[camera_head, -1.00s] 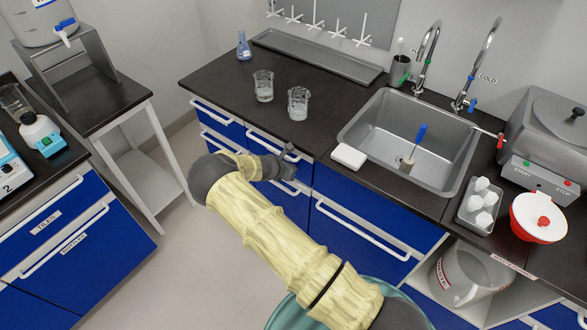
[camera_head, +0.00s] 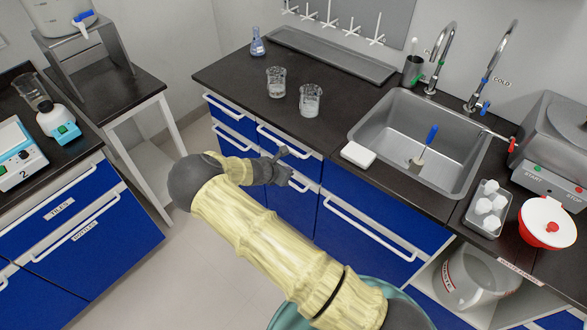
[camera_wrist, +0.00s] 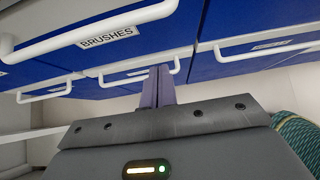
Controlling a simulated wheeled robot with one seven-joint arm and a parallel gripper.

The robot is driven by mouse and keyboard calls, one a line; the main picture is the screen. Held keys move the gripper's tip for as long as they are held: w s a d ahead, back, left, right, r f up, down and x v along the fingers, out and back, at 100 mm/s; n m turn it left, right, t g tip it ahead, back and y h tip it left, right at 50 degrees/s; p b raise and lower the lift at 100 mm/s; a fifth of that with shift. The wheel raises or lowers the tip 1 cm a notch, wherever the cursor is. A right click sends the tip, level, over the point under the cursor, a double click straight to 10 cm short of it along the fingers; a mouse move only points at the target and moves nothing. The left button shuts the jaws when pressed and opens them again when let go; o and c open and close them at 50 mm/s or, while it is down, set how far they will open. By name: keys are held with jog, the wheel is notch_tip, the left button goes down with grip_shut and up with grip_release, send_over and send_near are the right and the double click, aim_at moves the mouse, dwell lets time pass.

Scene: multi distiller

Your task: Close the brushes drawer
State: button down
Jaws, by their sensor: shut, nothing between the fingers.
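The brushes drawer (camera_wrist: 75,60) has a blue front with a white bar handle (camera_wrist: 120,22) and a "BRUSHES" label, at the upper left of the wrist view. It seems to be the upper drawer (camera_head: 300,152) in the column behind my gripper in the head view, where its label cannot be read. How far it stands out is hard to tell. My gripper (camera_wrist: 162,72) is shut and empty, low and to the right of the label in the wrist view. In the head view my gripper (camera_head: 283,153) is in front of this drawer column, partly hiding it. Contact cannot be made out.
Another labelled drawer (camera_wrist: 235,67) is at the right of the wrist view. Beakers (camera_head: 311,100) and a flask (camera_head: 258,42) stand on the dark counter (camera_head: 235,75) above. A sink (camera_head: 400,150) is to the right. Clear floor (camera_head: 150,260) lies left of my arm.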

jog(key=v, duration=0.5)
jog(key=shift+s+a, duration=0.1)
dwell(0.3)
jog(key=s+d+r+m+g+y+p, duration=0.2)
jog(key=s+d+r+m+g, duration=0.2)
jog(key=s+d+r+m, duration=0.5)
jog(key=s+d+r+m+y+p, duration=0.2)
jog(key=s+d+r+m, duration=0.1)
jog(key=s+r+m, duration=0.4)
jog(key=s+d+r+m+y+p, duration=0.1)
jog(key=s+d+r+m+y, duration=0.1)
jog(key=s+r+m, duration=0.6)
notch_tip(320, 180, up, 3)
jog(key=d+m, duration=0.1)
jog(key=m, duration=0.2)
jog(key=shift+s+d+r+p, duration=0.2)
jog(key=shift+s+d+p, duration=0.05)
jog(key=shift+s+p, duration=0.15)
